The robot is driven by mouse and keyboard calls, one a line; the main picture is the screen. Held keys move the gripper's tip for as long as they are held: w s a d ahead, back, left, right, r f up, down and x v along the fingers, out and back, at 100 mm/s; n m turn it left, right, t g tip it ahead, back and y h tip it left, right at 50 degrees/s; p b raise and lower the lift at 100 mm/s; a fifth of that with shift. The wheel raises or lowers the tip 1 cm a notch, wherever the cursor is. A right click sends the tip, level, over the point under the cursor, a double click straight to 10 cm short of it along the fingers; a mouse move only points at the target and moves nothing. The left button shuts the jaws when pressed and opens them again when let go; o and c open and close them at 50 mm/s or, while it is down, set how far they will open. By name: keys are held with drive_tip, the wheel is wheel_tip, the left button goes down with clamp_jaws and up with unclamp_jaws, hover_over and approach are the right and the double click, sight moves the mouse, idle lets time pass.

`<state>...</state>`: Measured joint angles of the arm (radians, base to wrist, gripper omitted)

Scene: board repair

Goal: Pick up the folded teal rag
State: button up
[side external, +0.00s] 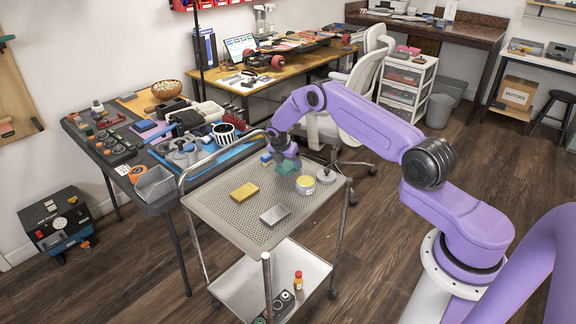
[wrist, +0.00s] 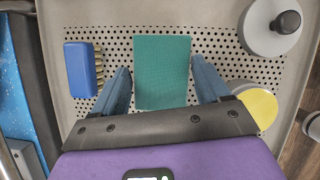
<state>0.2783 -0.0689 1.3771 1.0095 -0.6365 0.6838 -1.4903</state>
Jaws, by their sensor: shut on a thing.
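The folded teal rag (wrist: 163,75) is a flat rectangle between the two blue fingers of my gripper (wrist: 161,76) in the wrist view. The gripper is shut on it, with a finger at each side edge. In the side view the rag (side external: 287,167) is just below my gripper (side external: 284,156), over the perforated top of the cart. I cannot tell whether the rag touches the cart top or is slightly raised.
On the cart top (side external: 222,207) are a blue brush (wrist: 80,70), a grey round piece with a black knob (wrist: 262,32), a yellow-topped round container (wrist: 260,107), a yellow block (side external: 243,192) and a metal box (side external: 274,215). A crowded table (side external: 152,208) adjoins at left.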

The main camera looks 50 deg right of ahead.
drive_tip(key=s+r, duration=0.1)
drive_tip(key=r, duration=0.1)
drive_tip(key=s+a+r, duration=0.1)
drive_tip(key=s+r, duration=0.1)
drive_tip(key=r, duration=0.1)
drive_tip(key=s+r, duration=0.2)
drive_tip(key=r, duration=0.1)
drive_tip(key=shift+a, duration=0.4)
drive_tip(key=s+a+r, duration=0.1)
drive_tip(key=s, duration=0.1)
drive_tip(key=s+a+r, duration=0.1)
drive_tip(key=s, duration=0.2)
drive_tip(key=s+a+r, duration=0.1)
drive_tip(key=s, duration=0.2)
drive_tip(key=shift+s+r, duration=0.1)
drive_tip(key=shift+r, duration=0.2)
drive_tip(key=shift+o, duration=0.4)
drive_tip(key=shift+d, duration=0.1)
drive_tip(key=shift+f, duration=0.1)
drive_tip(key=shift+w+d+f, duration=0.1)
drive_tip(key=shift+w+f, duration=0.3)
drive_tip(key=shift+f, duration=0.9)
drive_tip(key=shift+w+d+f, duration=0.1)
drive_tip(key=shift+w+f, duration=0.25)
drive_tip(key=shift+f, duration=0.9)
drive_tip(key=shift+w+d+f, duration=0.1)
drive_tip(key=shift+w+f, duration=0.3)
drive_tip(key=shift+f, duration=0.9)
drive_tip(key=shift+f, duration=0.6)
drive_tip(key=shift+c, duration=0.3)
